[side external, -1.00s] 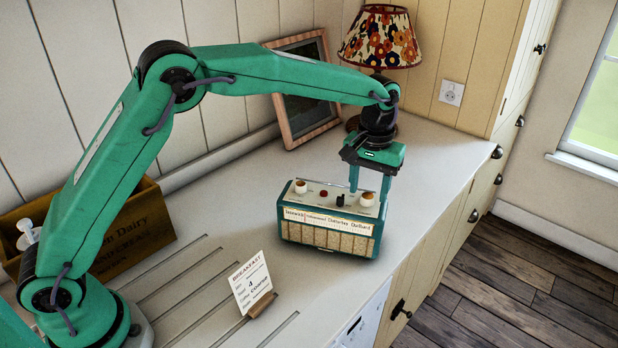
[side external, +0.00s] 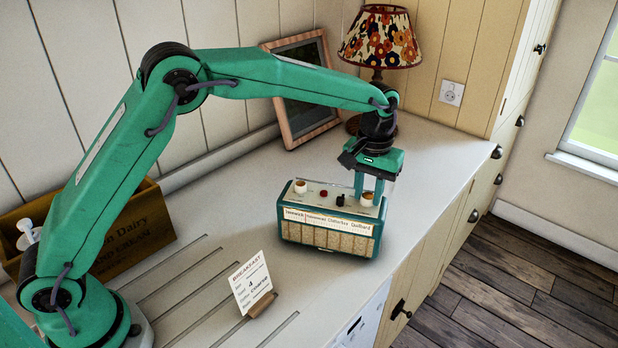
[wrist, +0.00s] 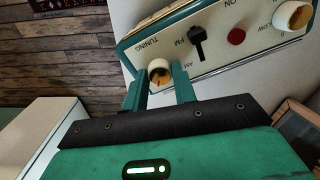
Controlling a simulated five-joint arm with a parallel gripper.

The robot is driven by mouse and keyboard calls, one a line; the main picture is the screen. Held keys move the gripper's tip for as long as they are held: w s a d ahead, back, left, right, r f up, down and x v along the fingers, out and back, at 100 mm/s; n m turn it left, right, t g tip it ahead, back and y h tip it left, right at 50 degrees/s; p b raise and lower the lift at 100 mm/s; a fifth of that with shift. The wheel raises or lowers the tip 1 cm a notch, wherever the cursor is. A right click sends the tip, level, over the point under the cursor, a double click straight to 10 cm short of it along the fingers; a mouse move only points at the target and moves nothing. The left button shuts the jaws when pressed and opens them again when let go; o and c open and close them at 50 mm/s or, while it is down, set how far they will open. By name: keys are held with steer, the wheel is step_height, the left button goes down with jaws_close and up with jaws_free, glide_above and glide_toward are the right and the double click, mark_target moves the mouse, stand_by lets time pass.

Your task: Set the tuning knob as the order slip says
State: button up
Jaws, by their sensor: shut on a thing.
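The radio (side external: 330,236) is teal and cream and stands on the counter. Its tuning knob (wrist: 158,69), white with a tan top, is at the right end of the top panel in the side view, beside the word TUNING in the wrist view. My gripper (side external: 368,194) comes down from above and is shut on this knob, one finger on each side; the fingers also show in the wrist view (wrist: 163,84). The front dial strip (side external: 328,222) carries several station names. The order slip (side external: 250,284), headed BREAKFAST, stands in a wooden holder; its smaller lines are too small to read.
The radio's top also has a black switch (wrist: 197,42), a red button (wrist: 236,37) and another white knob (wrist: 293,16). A lamp (side external: 380,40) and a framed picture (side external: 304,88) stand behind. A wooden crate (side external: 130,235) is at left.

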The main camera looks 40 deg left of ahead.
mark_target(367, 195)
steer(key=shift+m, duration=0.3)
steer(key=shift+r+m, duration=0.1)
steer(key=shift+m, duration=2.6)
steer(key=o, duration=1)
steer(key=shift+r, duration=3.9)
steer(key=shift+a+r, duration=0.1)
